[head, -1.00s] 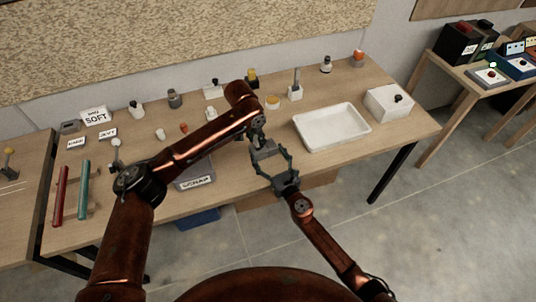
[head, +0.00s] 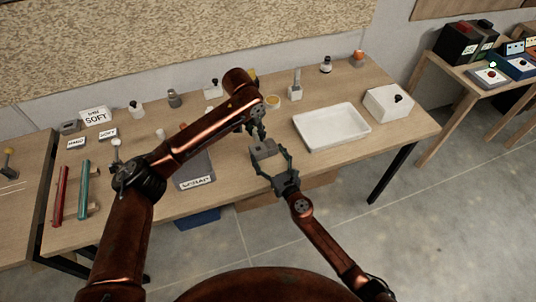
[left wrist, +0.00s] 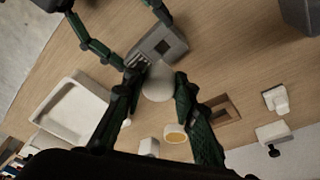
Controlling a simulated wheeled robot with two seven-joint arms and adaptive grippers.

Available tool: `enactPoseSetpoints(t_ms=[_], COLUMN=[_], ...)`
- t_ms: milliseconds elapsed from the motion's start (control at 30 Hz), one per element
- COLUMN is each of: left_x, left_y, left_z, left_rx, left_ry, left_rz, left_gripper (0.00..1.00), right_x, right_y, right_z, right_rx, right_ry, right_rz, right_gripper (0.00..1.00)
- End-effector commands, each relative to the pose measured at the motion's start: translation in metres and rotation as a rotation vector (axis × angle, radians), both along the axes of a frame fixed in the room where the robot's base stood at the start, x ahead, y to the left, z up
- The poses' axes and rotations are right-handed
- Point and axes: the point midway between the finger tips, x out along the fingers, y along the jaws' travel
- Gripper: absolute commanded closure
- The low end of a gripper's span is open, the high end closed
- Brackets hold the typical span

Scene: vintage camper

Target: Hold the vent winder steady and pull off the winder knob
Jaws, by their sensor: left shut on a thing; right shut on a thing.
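The vent winder, a grey block (head: 263,149), is held near the table's front edge by my right gripper (head: 271,165), which is shut on it. It also shows in the left wrist view (left wrist: 160,44), with a dark square recess on its face. My left gripper (head: 259,132) is just behind and above the block in the head view. In the left wrist view its fingers (left wrist: 160,84) are shut on the pale round winder knob (left wrist: 157,85). The knob looks close beside the block; I cannot tell whether they touch. The knob is hidden in the head view.
A white tray (head: 332,128) stands right of the grippers, with a white box (head: 388,103) beyond it. A grey labelled tray (head: 195,171) lies under my left arm. Several small knobs and fittings line the back. Red (head: 60,195) and teal (head: 83,191) bars lie at left.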

Motion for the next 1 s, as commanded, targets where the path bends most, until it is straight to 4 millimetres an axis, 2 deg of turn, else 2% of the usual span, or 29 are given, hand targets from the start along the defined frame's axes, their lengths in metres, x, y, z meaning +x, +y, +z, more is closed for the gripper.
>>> enactPoseSetpoints(t_ms=[100, 300, 333, 600, 1000], left_x=[-0.0001, -0.0001, -0.0001, -0.0001, -0.0001], left_y=[-0.0001, 0.0001, 0.0001, 0.0001, 0.0001], left_z=[0.0065, 0.0070, 0.0070, 0.0068, 0.0068], left_rx=[0.001, 0.001, 0.001, 0.001, 0.001], left_ry=[-0.001, 0.000, 0.000, 0.000, -0.001], left_rz=[-0.001, 0.000, 0.000, 0.000, 0.000], left_gripper=[1.00, 1.00, 1.00, 1.00, 1.00], right_x=[0.0000, 0.0000, 0.0000, -0.0001, -0.0054], right_y=[-0.0003, -0.0003, -0.0003, -0.0001, -0.0027], right_z=[-0.0004, -0.0004, -0.0004, -0.0003, -0.0010], right_rx=[0.000, 0.000, 0.000, 0.000, 0.000], right_ry=[0.001, 0.001, 0.001, 0.000, 0.001], right_rz=[-0.001, -0.001, 0.000, 0.000, 0.000], right_gripper=[0.72, 0.72, 0.24, 0.05, 0.04])
